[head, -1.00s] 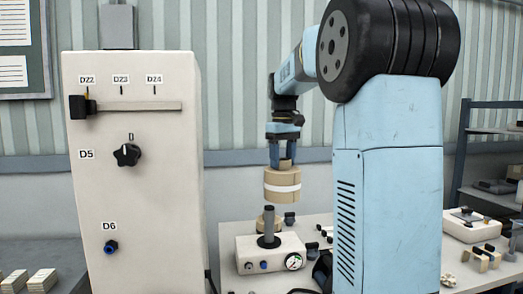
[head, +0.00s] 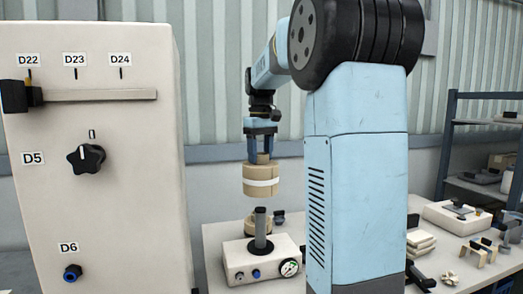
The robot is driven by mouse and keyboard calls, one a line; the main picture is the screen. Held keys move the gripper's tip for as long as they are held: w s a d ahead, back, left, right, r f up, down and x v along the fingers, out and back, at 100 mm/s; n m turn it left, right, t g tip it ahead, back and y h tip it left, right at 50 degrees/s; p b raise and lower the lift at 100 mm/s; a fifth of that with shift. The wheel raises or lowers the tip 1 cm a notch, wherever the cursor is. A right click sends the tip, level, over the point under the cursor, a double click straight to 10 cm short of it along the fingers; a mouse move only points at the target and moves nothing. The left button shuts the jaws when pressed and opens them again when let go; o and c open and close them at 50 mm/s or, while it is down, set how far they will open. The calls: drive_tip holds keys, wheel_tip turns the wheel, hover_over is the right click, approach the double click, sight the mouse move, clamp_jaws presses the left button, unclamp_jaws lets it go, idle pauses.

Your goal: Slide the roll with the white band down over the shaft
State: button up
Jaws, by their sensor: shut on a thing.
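The tan roll with the white band (head: 261,188) hangs upright below my gripper (head: 261,153). My gripper points down and is shut on the top of the roll. The dark grey upright shaft (head: 260,222) stands on a cream base unit (head: 234,258) with a gauge and knobs. The roll is above the shaft and looks roughly in line with it in the head view, with a small gap between the roll's bottom and the shaft's tip. Depth alignment cannot be told from this one view.
A tall cream cabinet (head: 121,210) with a slider, knob and blue button stands at left. At right are a cream box (head: 440,217), tan brackets (head: 478,252) and a dark shelf (head: 478,187).

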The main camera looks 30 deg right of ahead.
hover_over(260, 209)
drive_tip(key=shift+f, duration=9.25)
drive_tip(key=o, duration=1.1)
wheel_tip(260, 209, up, 14)
drive_tip(key=shift+f, duration=0.1)
